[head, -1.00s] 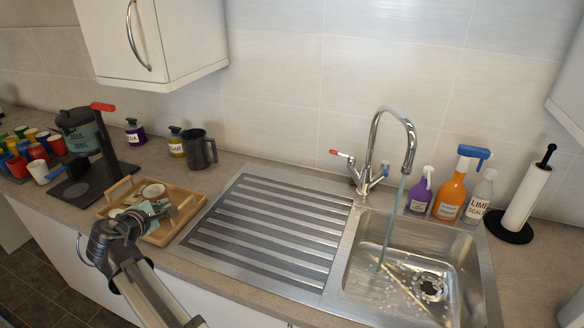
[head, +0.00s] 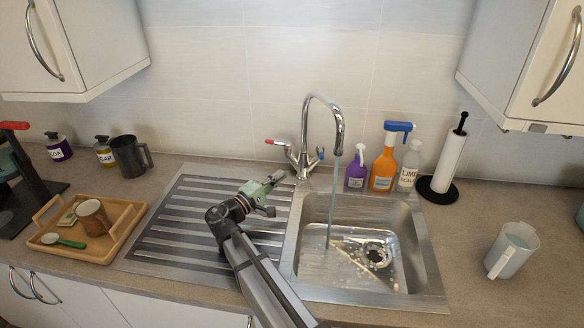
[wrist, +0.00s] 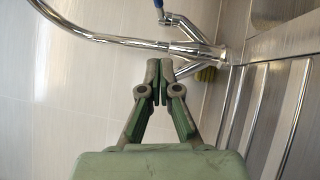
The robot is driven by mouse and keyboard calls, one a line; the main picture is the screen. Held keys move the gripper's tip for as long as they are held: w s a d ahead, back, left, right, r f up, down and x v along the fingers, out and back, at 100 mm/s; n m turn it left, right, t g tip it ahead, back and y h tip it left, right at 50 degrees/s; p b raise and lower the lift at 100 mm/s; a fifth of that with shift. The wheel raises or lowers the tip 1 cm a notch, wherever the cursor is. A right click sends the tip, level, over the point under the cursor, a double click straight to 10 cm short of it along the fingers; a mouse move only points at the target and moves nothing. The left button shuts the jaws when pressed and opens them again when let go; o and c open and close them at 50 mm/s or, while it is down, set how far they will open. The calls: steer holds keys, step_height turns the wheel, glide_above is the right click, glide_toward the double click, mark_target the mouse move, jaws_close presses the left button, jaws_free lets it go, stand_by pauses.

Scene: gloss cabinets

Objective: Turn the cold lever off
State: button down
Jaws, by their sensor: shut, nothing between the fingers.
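The chrome mixer tap (head: 307,150) stands behind the sink, and a water stream (head: 329,215) falls from its spout into the basin. Its blue-tipped cold lever (head: 321,154) is on the right side, and its red-tipped lever (head: 276,142) points out to the left. In the wrist view the blue tip (wrist: 158,4) is at the top edge, on a chrome arm of the tap body (wrist: 195,50). My gripper (head: 277,182) is over the drainer's right part, left of and in front of the tap. In the wrist view my gripper (wrist: 158,68) is shut and empty, apart from the blue lever.
The sink basin (head: 425,270) lies right of the ribbed drainer (head: 160,245). Purple (head: 356,172), orange (head: 383,170) and clear (head: 409,170) bottles stand right of the tap, beside a paper roll (head: 450,160). A jug (head: 512,250) is far right, a wooden tray (head: 122,242) left.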

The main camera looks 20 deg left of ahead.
steer(key=p, duration=0.3)
glide_toward(319, 151)
steer(key=w+a, duration=0.1)
steer(key=w, duration=0.2)
steer(key=shift+w+d+r+p, duration=0.15)
steer(key=shift+w+d+p, duration=0.25)
steer(key=shift+d+p, duration=0.15)
steer(key=shift+w+d+r+p, duration=0.1)
steer(key=shift+w+d+p, duration=0.35)
steer(key=shift+d, duration=0.25)
steer(key=shift+w+d, duration=0.2)
steer(key=shift+d, duration=0.25)
steer(key=shift+s+f+y, duration=0.15)
steer(key=shift+y, duration=0.15)
